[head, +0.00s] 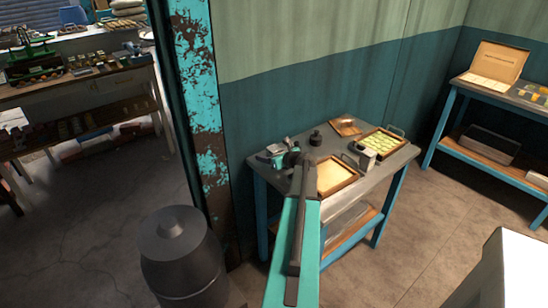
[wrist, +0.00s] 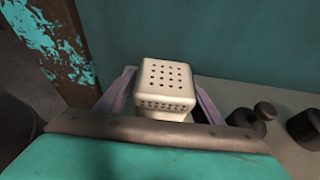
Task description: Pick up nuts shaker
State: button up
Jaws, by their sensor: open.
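The nuts shaker (wrist: 165,82), a cream-white square block with rows of holes in its top and side, stands in the middle of the wrist view. My gripper (wrist: 160,92) is open, with a pale lilac finger to the left and right of the shaker. The shaker's lower part is hidden behind the dark bar of my wrist. I cannot tell whether the fingers touch it. In the head view my gripper (head: 277,153) is over the left end of the small table (head: 338,205). The shaker cannot be made out clearly there.
A rusty post (head: 198,110) and a dark barrel (head: 180,262) stand to the left. The wall is close behind the table.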

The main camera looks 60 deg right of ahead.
jog(key=c, duration=1.2)
jog(key=shift+r, duration=0.15)
jog(key=shift+r+b, duration=0.3)
jog(key=shift+r, duration=0.75)
jog(key=s+d+r+b, duration=0.1)
jog(key=s+d, duration=0.1)
jog(key=s, duration=0.2)
jog(key=s+d+b, duration=0.1)
jog(key=s+d, duration=0.2)
jog(key=s, duration=0.2)
jog(key=s+d+r+b, duration=0.1)
jog(key=s+d, duration=0.1)
jog(key=s, duration=0.3)
jog(key=shift+d+r, duration=0.25)
jog(key=shift+r, duration=0.1)
jog(key=shift+a, duration=0.1)
